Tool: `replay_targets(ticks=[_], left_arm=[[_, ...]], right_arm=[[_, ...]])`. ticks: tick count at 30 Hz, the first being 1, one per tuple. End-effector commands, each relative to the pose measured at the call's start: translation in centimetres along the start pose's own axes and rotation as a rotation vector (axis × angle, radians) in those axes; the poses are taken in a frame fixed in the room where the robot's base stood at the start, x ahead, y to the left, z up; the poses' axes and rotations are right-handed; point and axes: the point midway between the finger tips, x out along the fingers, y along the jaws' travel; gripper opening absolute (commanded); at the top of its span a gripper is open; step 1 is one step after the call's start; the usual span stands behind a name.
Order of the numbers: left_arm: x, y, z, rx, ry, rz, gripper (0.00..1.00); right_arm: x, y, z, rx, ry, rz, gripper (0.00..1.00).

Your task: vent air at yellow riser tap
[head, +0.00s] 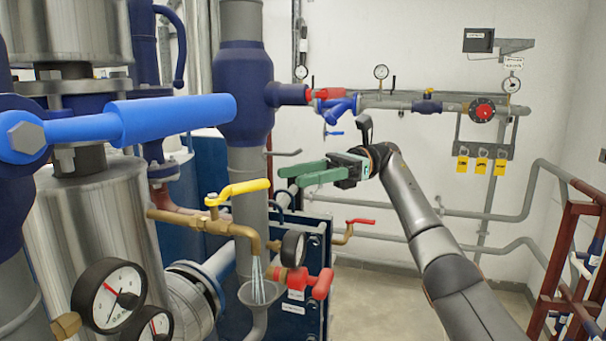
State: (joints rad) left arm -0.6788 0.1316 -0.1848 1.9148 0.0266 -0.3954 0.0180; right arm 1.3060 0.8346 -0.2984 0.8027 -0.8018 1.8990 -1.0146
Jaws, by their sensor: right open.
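The yellow tap lever (238,190) sits on a brass tap (215,225) that comes off the riser at left. The lever points right, roughly along the brass pipe. The tap's outlet bends down over a grey funnel (262,293). Thin pale-blue streaks (256,268) run from the outlet into the funnel. My right gripper (289,174) has green fingers pointing left. It is open and empty, to the right of the lever and slightly higher in the picture, apart from it. My left gripper is not in view.
A large blue lever (170,117) juts across the upper left. Pressure gauges (110,295) stand at lower left. A red-handled valve (321,284) and a small gauge (292,248) are close right of the funnel. A red rack (565,250) stands at far right. Floor shows between.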

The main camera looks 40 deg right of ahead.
Motion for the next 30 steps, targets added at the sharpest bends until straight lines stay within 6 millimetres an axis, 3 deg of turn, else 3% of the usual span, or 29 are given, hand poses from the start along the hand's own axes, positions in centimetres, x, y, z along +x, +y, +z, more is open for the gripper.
replay_targets(ticks=[9, 14, 24, 30], left_arm=[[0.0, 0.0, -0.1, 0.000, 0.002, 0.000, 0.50], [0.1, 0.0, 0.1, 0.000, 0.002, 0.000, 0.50], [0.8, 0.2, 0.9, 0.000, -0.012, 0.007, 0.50], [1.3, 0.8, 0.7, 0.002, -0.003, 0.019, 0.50]], right_arm=[[-0.2, 0.0, 0.0, 0.001, 0.000, -0.001, 0.55], [-0.1, 0.2, -0.2, 0.044, 0.004, -0.008, 0.37], [0.2, 3.1, -1.0, 0.526, -0.012, -0.164, 0.00], [-0.2, 5.9, -0.9, 0.839, -0.096, -0.315, 0.00]])
